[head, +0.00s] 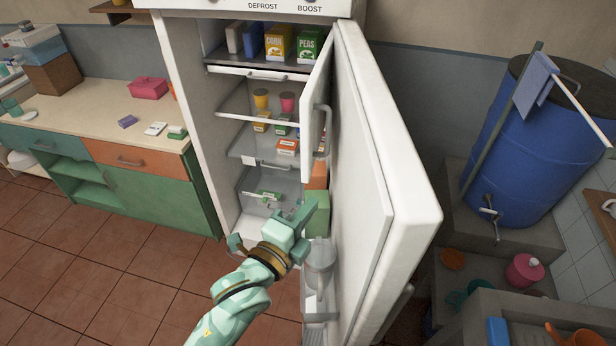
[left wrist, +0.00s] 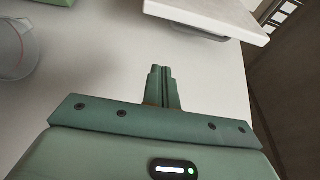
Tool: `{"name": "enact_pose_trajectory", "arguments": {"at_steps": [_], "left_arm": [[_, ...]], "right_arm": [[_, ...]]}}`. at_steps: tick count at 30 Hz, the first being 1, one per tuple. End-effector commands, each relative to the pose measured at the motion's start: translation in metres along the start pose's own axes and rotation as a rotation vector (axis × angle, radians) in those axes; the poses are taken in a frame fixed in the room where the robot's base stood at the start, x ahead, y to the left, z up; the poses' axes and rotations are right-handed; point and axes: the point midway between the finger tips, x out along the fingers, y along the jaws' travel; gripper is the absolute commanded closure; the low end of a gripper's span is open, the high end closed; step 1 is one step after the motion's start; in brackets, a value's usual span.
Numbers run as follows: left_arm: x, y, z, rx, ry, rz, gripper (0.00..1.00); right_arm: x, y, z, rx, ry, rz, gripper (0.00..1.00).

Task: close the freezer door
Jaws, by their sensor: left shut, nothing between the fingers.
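The refrigerator stands open, with its tall white main door (head: 385,150) swung out to the right. Inside it, a smaller white freezer door (head: 314,105) with a vertical handle (head: 322,130) also stands open, beside the top compartment (head: 240,55) holding corn and peas boxes. My left gripper (head: 312,206) is shut and empty, below the freezer door and near the inner face of the main door. In the left wrist view its closed fingers (left wrist: 163,75) lie in front of a pale surface. Whether they touch it I cannot tell. My right gripper is out of view.
Shelves with cups and boxes fill the fridge, and a clear jug (head: 320,258) sits low in the main door. A counter (head: 95,110) stands at left, a blue barrel (head: 520,140) at right. Tiled floor (head: 110,260) at lower left is clear.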

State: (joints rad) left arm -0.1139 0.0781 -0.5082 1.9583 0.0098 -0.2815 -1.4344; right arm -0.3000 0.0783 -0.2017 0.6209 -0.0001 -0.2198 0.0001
Motion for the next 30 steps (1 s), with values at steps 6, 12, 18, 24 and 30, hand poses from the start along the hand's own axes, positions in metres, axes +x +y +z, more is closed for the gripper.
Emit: {"name": "enact_pose_trajectory", "arguments": {"at_steps": [6,12,18,24,30], "left_arm": [[0.044,-0.002,0.0,-0.004,-0.001,-0.001,1.0],[0.087,-0.001,0.0,-0.004,0.0,0.0,1.0],[0.077,0.0,0.028,0.0,-0.001,0.003,1.0],[0.073,0.001,0.038,-0.002,-0.001,0.003,1.0],[0.073,0.001,0.039,-0.003,-0.001,0.002,1.0]], "right_arm": [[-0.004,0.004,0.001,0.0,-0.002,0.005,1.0],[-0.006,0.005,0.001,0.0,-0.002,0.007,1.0],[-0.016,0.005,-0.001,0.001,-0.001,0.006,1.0],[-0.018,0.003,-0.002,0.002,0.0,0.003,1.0],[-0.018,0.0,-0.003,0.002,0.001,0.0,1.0]]}}
